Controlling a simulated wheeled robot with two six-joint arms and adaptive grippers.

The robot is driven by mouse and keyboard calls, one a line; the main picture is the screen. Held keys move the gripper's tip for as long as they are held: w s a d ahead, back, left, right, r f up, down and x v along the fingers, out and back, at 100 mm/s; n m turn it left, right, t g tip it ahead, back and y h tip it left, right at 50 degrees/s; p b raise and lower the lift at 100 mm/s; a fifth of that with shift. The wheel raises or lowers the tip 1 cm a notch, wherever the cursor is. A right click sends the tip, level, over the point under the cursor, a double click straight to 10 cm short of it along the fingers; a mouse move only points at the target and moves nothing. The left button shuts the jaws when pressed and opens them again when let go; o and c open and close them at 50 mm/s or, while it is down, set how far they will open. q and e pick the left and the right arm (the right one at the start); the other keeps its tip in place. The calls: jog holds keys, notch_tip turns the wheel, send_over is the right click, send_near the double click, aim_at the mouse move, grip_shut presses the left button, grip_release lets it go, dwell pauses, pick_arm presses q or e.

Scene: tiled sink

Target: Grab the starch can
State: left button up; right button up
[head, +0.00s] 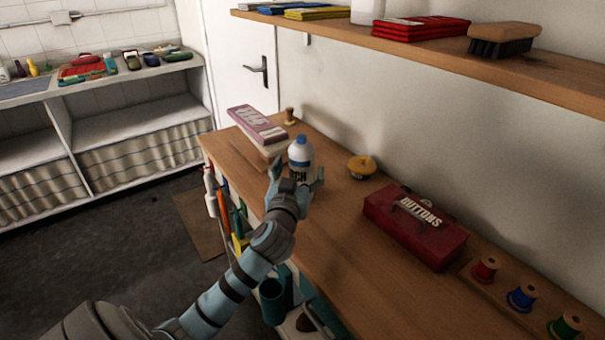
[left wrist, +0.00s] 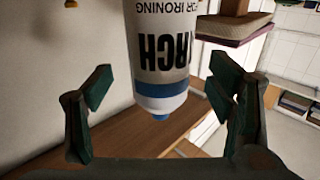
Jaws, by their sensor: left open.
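The starch can (head: 301,154) is white with a blue band and blue cap and stands upright on the wooden table. In the left wrist view the can (left wrist: 160,55) appears upside down, with "RCH" and "FOR IRONING" readable on it. My left gripper (head: 297,172) is at the can, its two fingers apart on either side of it. In the left wrist view the gripper's fingers (left wrist: 160,90) show a gap on both sides of the can. The can's lower part is hidden by the gripper in the head view. My right gripper is not in view.
A yellow round item (head: 361,166) and a red "BUTTONS" box (head: 415,226) stand to the right. Thread spools (head: 522,296) sit farther right. A shelf (head: 440,62) hangs above.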

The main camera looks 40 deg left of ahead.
pick_arm(q)
jog(key=x, duration=0.4)
jog(key=shift+f, duration=0.1)
jog(key=c, duration=1.7)
jog(key=shift+o, duration=0.2)
